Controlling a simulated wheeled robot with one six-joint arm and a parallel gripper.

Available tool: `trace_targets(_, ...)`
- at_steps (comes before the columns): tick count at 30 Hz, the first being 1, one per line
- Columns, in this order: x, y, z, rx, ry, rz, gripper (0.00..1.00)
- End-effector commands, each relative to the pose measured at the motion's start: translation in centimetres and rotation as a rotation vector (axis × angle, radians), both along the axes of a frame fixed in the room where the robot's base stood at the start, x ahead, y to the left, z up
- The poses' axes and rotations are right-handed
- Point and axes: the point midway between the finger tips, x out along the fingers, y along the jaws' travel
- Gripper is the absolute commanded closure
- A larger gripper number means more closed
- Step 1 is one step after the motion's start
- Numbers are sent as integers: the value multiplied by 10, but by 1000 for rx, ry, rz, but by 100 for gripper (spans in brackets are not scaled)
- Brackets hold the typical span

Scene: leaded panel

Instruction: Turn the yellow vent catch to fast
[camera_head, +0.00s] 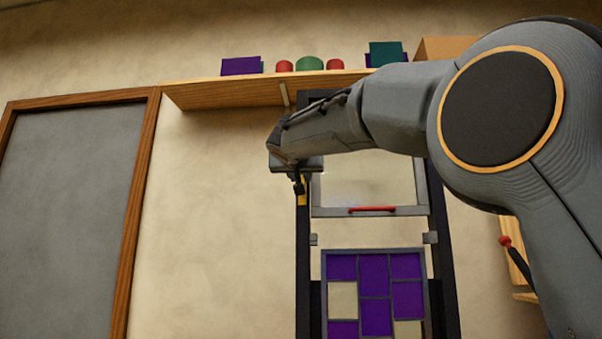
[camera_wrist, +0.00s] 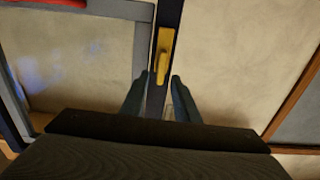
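The yellow vent catch (camera_wrist: 164,48) sits on a dark upright post (camera_wrist: 168,12) in the wrist view, its long side roughly along the post. In the head view a bit of the catch (camera_head: 302,194) shows just below my gripper (camera_head: 298,184), which partly hides it. In the wrist view my gripper (camera_wrist: 160,76) is open, with one dark finger on each side of the post.
A grey-framed vent pane (camera_head: 370,185) with a red bar (camera_head: 372,209) is right of the post. Below is a purple and cream leaded panel (camera_head: 375,285). A shelf (camera_head: 230,91) with small items runs above. A wood-framed grey board (camera_head: 70,220) stands left.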

Motion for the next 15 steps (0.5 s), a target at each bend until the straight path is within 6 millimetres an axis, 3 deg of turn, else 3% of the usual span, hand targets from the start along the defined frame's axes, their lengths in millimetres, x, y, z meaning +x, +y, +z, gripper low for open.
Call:
trace_targets(11, 7, 0, 0, -1, 0, 0, 72)
trace_targets(15, 7, 0, -1, -1, 0, 0, 94)
